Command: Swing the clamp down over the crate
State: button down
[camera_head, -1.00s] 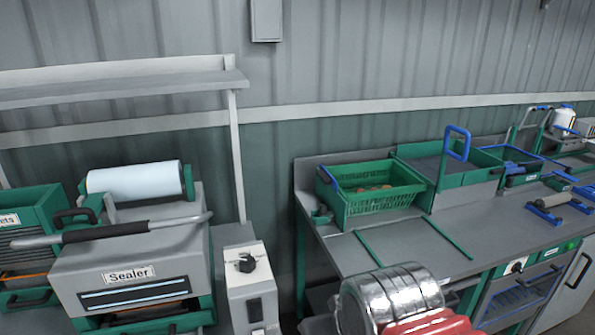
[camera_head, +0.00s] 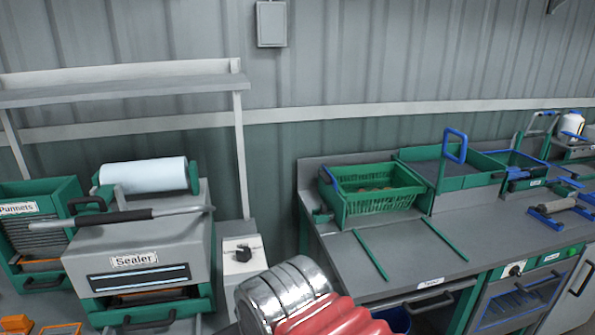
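A green slatted crate (camera_head: 385,206) with some reddish produce in it sits at the back left of the grey workbench. A blue bar (camera_head: 328,177) stands at its left rim, above a small green bracket (camera_head: 321,215). A blue loop handle (camera_head: 455,145) stands upright on a green post just right of the crate. I cannot tell which of these is the clamp; neither lies across the crate's top. A silver and red part of my arm shows at the bottom middle, well in front of the crate. My gripper's fingers are not in view.
Two thin green rails (camera_head: 444,240) lie on the bare bench top (camera_head: 405,250) in front of the crate. A grey-topped green box (camera_head: 430,185) adjoins it on the right. The sealer (camera_head: 140,250) and a white box (camera_head: 243,262) stand left, across a gap.

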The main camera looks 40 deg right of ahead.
aim_at(325, 176)
jog(key=u, duration=0.35)
jog(key=k, duration=1.5)
jog(key=z, duration=1.05)
jog(key=i, duration=1.2)
